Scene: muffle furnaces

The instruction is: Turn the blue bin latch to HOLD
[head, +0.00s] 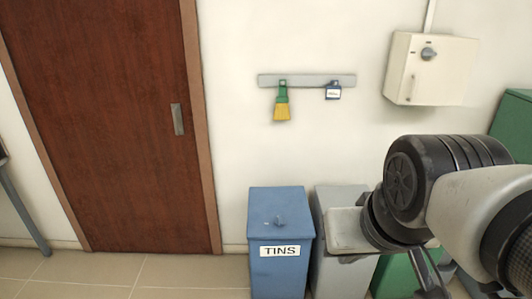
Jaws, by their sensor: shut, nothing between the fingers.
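The blue bin (280,262) stands on the floor against the wall, just right of the door. Its front label reads TINS. My gripper (350,235) is to the right of the blue bin, in front of the grey bin, and apart from the latch. Its pale hand body shows, but its fingers are hard to make out. It is shut and holds nothing that I can see.
A grey bin (327,267) stands close beside the blue one, with a green bin (393,275) farther right, partly hidden by my arm. A wall rail (307,80) holds a brush and a small tag. A cream switch box (430,70) hangs higher right. Floor left of the bins is clear.

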